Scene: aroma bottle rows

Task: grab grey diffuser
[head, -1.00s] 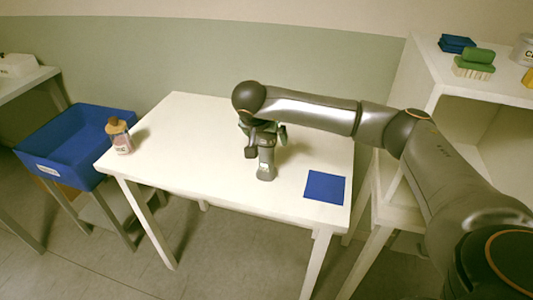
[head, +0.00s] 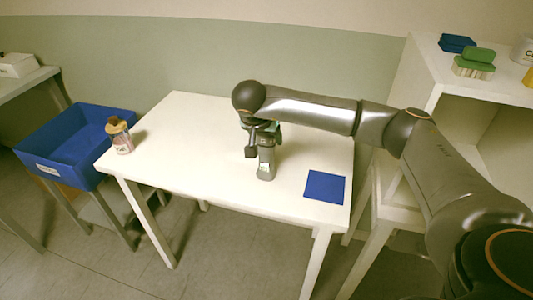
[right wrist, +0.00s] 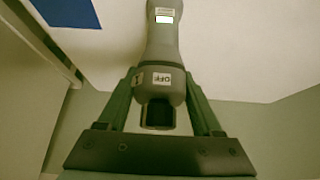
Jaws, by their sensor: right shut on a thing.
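The grey diffuser (head: 265,168) stands upright on the white table (head: 200,135), with its upper part partly hidden by my gripper in the head view. My right gripper (head: 264,140) is shut on it from above. In the right wrist view, the two fingers of the right gripper (right wrist: 162,95) press on both sides of the grey diffuser (right wrist: 164,50), around its neck. A white label with OFF on it faces the camera there. My left gripper is not in view.
A pink bottle with a brown top (head: 120,136) stands at the table's left edge. A blue square (head: 325,186) lies right of the diffuser. A blue bin (head: 70,150) is at left.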

